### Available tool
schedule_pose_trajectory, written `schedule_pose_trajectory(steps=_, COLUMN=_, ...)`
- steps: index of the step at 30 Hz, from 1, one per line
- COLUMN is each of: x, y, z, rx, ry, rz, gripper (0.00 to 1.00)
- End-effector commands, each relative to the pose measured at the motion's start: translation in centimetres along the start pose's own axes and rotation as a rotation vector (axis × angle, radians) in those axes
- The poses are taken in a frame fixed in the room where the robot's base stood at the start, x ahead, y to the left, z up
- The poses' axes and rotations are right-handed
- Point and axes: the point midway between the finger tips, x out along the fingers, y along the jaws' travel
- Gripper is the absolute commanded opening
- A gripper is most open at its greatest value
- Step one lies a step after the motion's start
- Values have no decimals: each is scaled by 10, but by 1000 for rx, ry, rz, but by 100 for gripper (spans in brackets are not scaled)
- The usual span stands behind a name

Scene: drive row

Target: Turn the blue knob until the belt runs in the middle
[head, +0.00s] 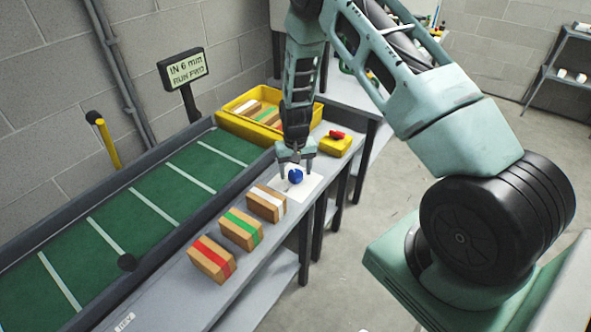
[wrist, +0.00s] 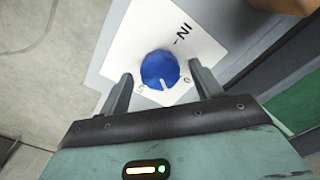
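The blue knob (head: 296,176) sits on a white plate (head: 313,188) on the grey bench beside the belt. My gripper (head: 295,171) points down over it, open. In the wrist view the knob (wrist: 160,70) lies between and just beyond the two spread fingers (wrist: 160,88), with gaps on both sides. Its white pointer line faces the bottom of that view, and the plate reads "IN" near the top right. The green belt (head: 135,240) with white cross stripes lies in the dark conveyor frame at left.
Wooden blocks with red (head: 212,259), green (head: 241,229) and white (head: 267,203) bands line the bench in front of the knob. A yellow bin (head: 232,117) holds more blocks behind. A yellow box with a red switch (head: 337,142) stands to the right. A yellow post (head: 104,142) stands at left.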

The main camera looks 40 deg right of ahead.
Motion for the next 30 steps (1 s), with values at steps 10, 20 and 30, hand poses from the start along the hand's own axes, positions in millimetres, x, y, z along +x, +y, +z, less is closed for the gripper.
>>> schedule_pose_trajectory(steps=10, x=-23, y=0, z=-2, rx=0, ry=5, rz=-1, gripper=65)
schedule_pose_trajectory(steps=20, x=-96, y=0, z=-2, rx=-1, ry=7, rz=-2, gripper=65)
schedule_pose_trajectory(steps=30, x=-160, y=0, z=-1, rx=-1, ry=3, rz=-1, gripper=65)
